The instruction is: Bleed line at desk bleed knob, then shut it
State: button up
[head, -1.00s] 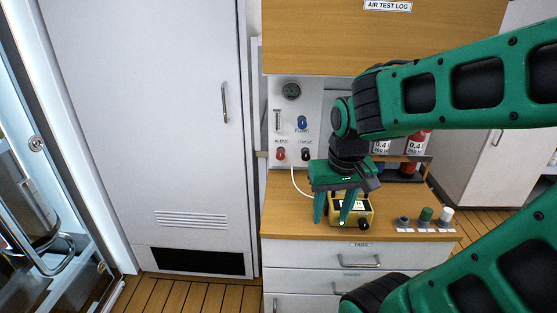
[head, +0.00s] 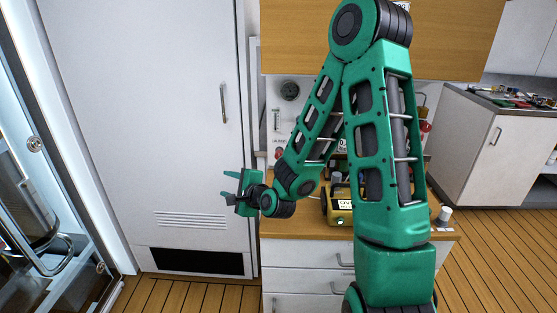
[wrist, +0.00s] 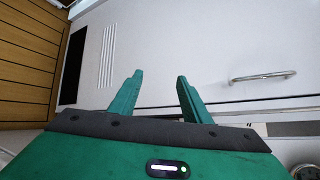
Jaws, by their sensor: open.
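The white fill panel (head: 270,100) stands at the back of the desk, with a round dark gauge (head: 289,90) near its top. A small red knob (head: 279,154) under the bleed label shows low on the panel, close behind my arm's edge. Much of the panel's right side is hidden by my arm. My gripper (head: 230,185) is left of the desk and panel, in front of the tall white door, turned sideways with fingers to the left. It is open and empty; in the wrist view its two fingers (wrist: 160,76) are spread against the door.
A yellow device (head: 340,213) with a lit display sits on the wooden desktop (head: 285,222), partly behind my arm. The tall white door (head: 140,100) has a metal handle (head: 223,103), which also shows in the wrist view (wrist: 262,76). A counter (head: 480,150) stands at right.

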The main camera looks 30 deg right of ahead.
jog(key=s+d+m+h, duration=0.1)
jog(key=d+m+h, duration=0.2)
jog(key=d+m, duration=0.2)
jog(key=s+d+m+t+h, duration=0.1)
jog(key=d+m+h, duration=0.3)
jog(key=m, duration=0.6)
jog(key=s+d+m+h, duration=0.1)
jog(key=d+m+h, duration=0.3)
jog(key=d+m, duration=0.3)
jog(key=shift+s+d+r+m+t, duration=0.2)
jog(key=shift+d+m+t, duration=0.1)
jog(key=shift+m, duration=0.3)
jog(key=shift+d, duration=0.2)
jog(key=x, duration=1)
jog(key=shift+w+d, duration=0.15)
jog(key=shift+d, duration=0.05)
jog(key=c, duration=1)
jog(key=shift+d, duration=0.15)
